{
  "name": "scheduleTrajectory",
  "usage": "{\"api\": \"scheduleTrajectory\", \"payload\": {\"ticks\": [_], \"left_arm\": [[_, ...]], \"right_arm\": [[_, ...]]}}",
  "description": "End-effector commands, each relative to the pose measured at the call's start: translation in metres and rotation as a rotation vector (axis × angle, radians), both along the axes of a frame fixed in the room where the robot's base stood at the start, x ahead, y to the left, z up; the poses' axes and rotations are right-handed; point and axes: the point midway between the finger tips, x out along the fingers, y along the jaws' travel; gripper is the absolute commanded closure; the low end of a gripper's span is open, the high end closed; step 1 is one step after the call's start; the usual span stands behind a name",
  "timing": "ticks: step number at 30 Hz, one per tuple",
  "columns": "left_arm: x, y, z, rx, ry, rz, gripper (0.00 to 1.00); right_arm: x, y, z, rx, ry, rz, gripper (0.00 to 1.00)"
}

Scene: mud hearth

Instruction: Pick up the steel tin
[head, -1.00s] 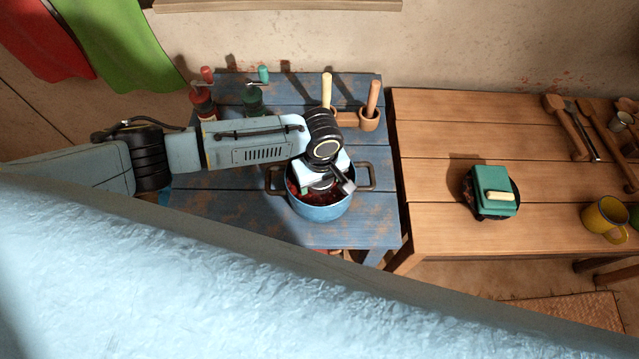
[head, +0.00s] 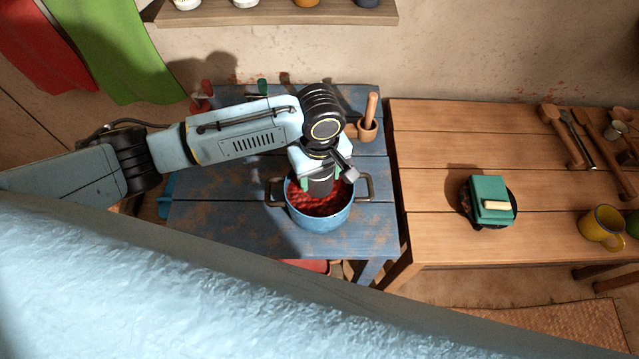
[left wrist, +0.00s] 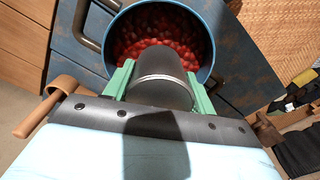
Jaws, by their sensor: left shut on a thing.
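The steel tin (left wrist: 161,78) is a dark grey cylinder with a bright band, held between the green fingers of my left gripper (left wrist: 160,90) in the left wrist view. In the head view the tin (head: 320,186) shows below my left gripper (head: 320,180), over the blue pot. The blue pot (head: 322,222) stands on the blue table and holds many red pieces. The gripper is shut on the tin. The tin's lower end is hidden in the wrist view, so I cannot tell whether it touches the pieces. My right gripper is not in view.
The blue table (head: 230,225) has a wooden mortar with a pestle (head: 367,130) at its back right. A wooden table (head: 430,190) to the right bears a green block (head: 489,200), a yellow mug (head: 602,227) and wooden utensils. A shelf (head: 290,14) is on the wall above.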

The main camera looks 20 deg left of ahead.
Motion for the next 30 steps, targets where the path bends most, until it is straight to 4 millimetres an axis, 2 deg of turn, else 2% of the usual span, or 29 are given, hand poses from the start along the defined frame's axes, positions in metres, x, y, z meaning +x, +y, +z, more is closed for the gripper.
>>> {"api": "scheduleTrajectory", "payload": {"ticks": [3,8,21,30], "left_arm": [[0.0,0.0,0.013,0.0,-0.001,-0.001,0.67],[0.0,0.0,0.021,0.001,0.0,0.0,0.67],[0.0,0.0,0.051,0.001,-0.001,0.0,0.67],[0.0,0.0,0.057,0.0,0.0,0.0,0.67]], "right_arm": [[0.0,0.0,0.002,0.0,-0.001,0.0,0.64],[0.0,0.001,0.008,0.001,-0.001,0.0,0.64],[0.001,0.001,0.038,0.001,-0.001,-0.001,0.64],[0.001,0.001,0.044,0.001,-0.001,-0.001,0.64]]}}
